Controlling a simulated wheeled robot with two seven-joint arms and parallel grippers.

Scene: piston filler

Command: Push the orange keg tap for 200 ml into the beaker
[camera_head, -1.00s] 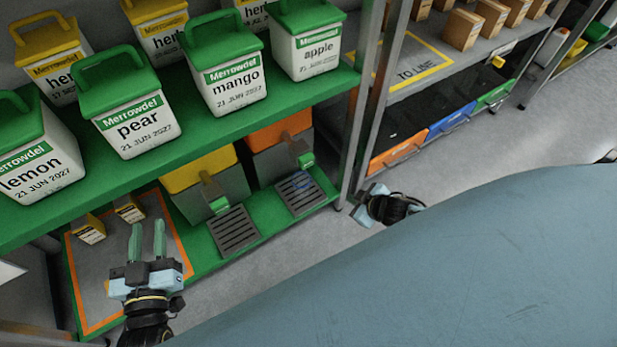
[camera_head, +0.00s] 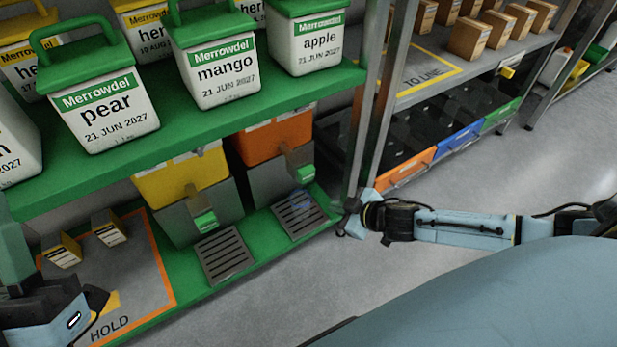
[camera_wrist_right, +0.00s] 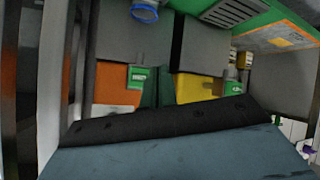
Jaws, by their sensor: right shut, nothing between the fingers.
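The orange keg (camera_head: 272,137) stands on the lower green shelf, right of a yellow keg. Its green-ended tap (camera_head: 307,174) points forward over a slatted drip tray. A small clear bluish beaker (camera_head: 301,200) stands on that tray below the tap; its level cannot be read. My right gripper (camera_head: 346,222) is shut and empty, right of the tap and apart from it, by the rack post. The right wrist view, upside down, shows the tap (camera_wrist_right: 138,75), the orange keg (camera_wrist_right: 112,86) and the beaker (camera_wrist_right: 145,12). My left gripper (camera_head: 12,255) is cut off at the left edge.
The yellow keg (camera_head: 185,180) with its own green tap and drip tray (camera_head: 225,254) stands left of the orange one. The rack post (camera_head: 372,120) rises close to my right gripper. Labelled tubs fill the upper green shelf (camera_head: 150,163). The floor in front is clear.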

